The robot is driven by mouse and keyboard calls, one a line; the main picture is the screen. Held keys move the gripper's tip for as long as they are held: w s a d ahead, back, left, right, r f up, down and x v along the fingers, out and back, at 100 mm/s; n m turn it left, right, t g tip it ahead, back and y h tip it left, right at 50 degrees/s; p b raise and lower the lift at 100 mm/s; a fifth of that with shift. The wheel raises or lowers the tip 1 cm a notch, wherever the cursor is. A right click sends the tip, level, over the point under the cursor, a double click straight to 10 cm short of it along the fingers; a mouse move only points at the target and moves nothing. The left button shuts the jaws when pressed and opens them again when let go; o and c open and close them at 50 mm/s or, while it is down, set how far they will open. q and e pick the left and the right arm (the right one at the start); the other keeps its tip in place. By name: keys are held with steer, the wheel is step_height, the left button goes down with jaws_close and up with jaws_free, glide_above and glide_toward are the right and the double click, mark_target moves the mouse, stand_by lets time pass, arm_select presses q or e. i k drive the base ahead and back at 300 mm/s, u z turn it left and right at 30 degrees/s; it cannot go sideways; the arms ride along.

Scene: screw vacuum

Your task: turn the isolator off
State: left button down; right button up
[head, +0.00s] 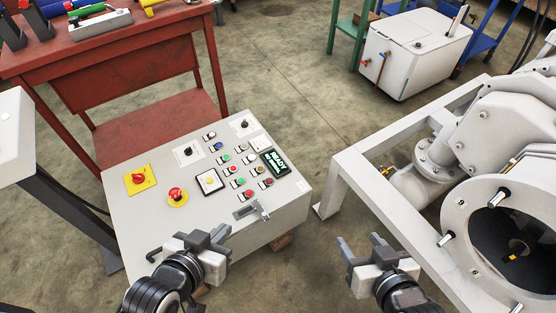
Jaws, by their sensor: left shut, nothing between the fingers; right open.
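A grey control panel (130,220) with a sloped top stands in front of me. At its left is a red rotary knob on a square yellow plate (150,184), which looks like the isolator; its exact setting is too small to tell. Beside it is a red mushroom button (176,193) on a round yellow plate. My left gripper (211,238) is shut and empty over the panel's near edge, to the right of and nearer than the isolator, not touching it. My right gripper (360,241) is open and empty, right of the panel over the floor.
Several coloured buttons, a small display (275,161) and a metal latch (247,211) fill the panel's right side. A red workbench (130,50) stands behind. A white metal frame (375,190) with a large machine (500,130) stands at right. A white box (415,60) stands at the back.

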mark_target(139, 178)
steer(key=u, duration=3.95)
steer(key=i, duration=2.5)
steer(key=z, duration=3.45)
